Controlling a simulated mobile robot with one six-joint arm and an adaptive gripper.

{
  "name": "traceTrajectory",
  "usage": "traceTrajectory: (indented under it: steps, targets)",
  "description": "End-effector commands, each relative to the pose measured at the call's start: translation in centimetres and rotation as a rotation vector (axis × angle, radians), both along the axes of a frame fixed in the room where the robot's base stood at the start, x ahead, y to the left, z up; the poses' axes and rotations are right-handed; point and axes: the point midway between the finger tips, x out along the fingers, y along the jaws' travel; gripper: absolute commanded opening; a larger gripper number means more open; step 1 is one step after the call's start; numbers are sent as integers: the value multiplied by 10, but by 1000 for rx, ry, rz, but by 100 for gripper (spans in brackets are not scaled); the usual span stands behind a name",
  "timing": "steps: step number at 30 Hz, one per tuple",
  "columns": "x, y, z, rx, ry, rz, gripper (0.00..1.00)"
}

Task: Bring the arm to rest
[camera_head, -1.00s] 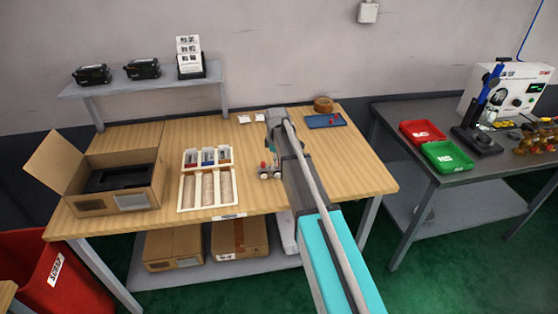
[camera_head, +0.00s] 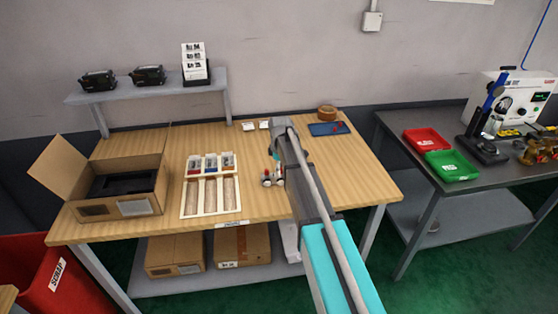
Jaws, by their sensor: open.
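My arm (camera_head: 318,215) reaches from the bottom edge up over the middle of the wooden workbench (camera_head: 365,180), and its wrist bends down near the bench's back half. My gripper (camera_head: 275,163) is small and mostly hidden by the arm and wrist. It is open, and I see nothing held in it. Small red and white parts (camera_head: 271,179) show just below it; I cannot tell whether it touches them.
An open cardboard box (camera_head: 120,207) and a compartmented wooden tray (camera_head: 211,209) are left of the arm. A raised shelf (camera_head: 160,92) backs the bench. Red (camera_head: 424,139) and green (camera_head: 451,166) bins stand on the grey bench.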

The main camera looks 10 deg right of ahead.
Motion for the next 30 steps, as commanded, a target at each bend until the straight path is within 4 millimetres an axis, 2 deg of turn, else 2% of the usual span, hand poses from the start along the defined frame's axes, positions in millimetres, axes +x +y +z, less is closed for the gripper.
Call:
traceTrajectory:
  steps: [8, 11, 14, 20, 30]
  targets:
    - [-6, -3, -1, -13, -5, -11, 63]
    - [-17, -8, -2, -39, -13, -29, 63]
    - [-38, -9, 2, -35, -13, -99, 63]
    - [-99, -10, 8, -27, -13, -314, 63]
    - [-224, -10, 21, -9, -7, -780, 63]
